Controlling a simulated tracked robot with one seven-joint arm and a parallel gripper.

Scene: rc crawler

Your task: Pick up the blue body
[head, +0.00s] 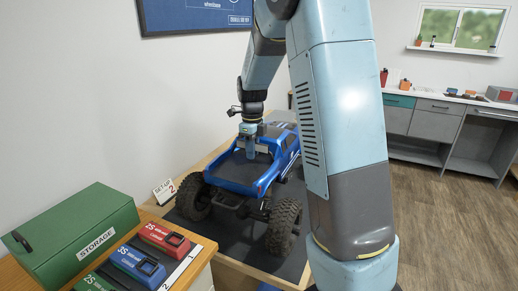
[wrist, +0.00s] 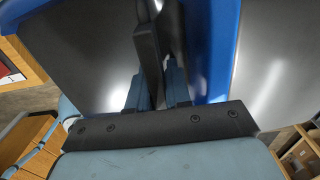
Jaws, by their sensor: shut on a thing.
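The blue body (head: 240,177) is a pickup-truck shell sitting over the chassis of the crawler, whose big black tyres (head: 284,226) show below it. The crawler stands on a dark mat (head: 243,244) on a wooden bench. My gripper (head: 250,150) reaches down from above to the body, around the cab and bed area. In the wrist view my gripper's fingers (wrist: 158,85) are shut on a dark part between blue edges of the body (wrist: 212,45). The exact grip spot is partly hidden. I cannot tell whether the body is lifted off the chassis.
A green storage box (head: 75,235) stands at the left, beside red (head: 163,240), blue (head: 138,266) and green battery packs on a tray. A small "SET-UP 2" sign (head: 164,191) stands by the mat. A wall lies behind; open floor is at right.

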